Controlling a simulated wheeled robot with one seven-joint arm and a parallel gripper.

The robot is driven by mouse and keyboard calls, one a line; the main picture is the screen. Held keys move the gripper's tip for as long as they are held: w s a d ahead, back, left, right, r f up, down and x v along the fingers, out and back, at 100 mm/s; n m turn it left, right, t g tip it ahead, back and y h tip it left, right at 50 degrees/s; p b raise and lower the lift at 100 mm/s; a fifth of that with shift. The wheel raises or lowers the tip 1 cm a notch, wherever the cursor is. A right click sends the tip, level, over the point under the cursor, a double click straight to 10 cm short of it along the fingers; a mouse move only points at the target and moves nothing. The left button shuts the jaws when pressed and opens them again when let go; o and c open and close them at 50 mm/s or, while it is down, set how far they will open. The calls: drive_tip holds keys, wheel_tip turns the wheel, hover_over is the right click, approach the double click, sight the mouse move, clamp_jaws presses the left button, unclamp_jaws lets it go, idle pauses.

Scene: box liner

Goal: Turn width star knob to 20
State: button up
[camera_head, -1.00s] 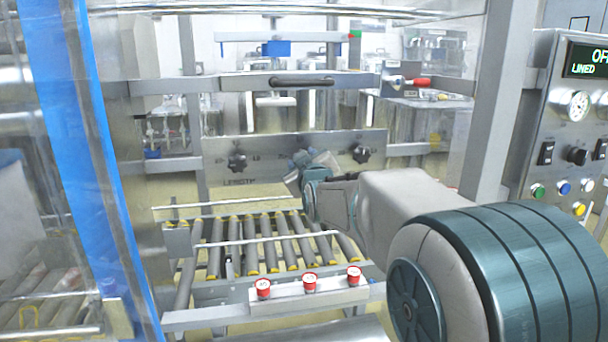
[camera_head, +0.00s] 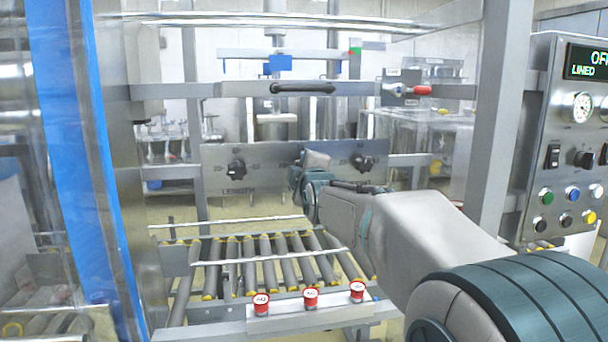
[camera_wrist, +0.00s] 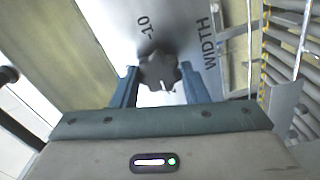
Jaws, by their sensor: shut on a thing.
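The width star knob (camera_wrist: 159,72) is black and lobed, on a grey plate (camera_wrist: 210,20) with the word WIDTH to its right and a 10 mark to its upper left in the wrist view. My gripper (camera_wrist: 160,76) has one blue finger on each side of the knob and is shut on it. A pale mark shows low on the knob; its exact reading cannot be told. In the head view my gripper (camera_head: 308,168) is at the middle of the plate and hides this knob.
The LENGTH knob (camera_head: 236,169) is left of my gripper and another star knob (camera_head: 363,163) is close on its right. Rollers (camera_head: 270,262) and red buttons (camera_head: 311,298) lie below. A control panel (camera_head: 565,140) stands right, a blue-edged clear panel (camera_head: 85,160) left.

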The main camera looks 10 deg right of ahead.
drive_tip(key=shift+n, duration=0.3)
drive_tip(key=o, duration=1)
drive_tip(key=shift+c, duration=0.2)
drive_tip(key=shift+s, duration=0.1)
drive_tip(key=s, duration=1.3)
drive_tip(key=shift+s, duration=0.35)
drive_tip(key=shift+f, duration=0.1)
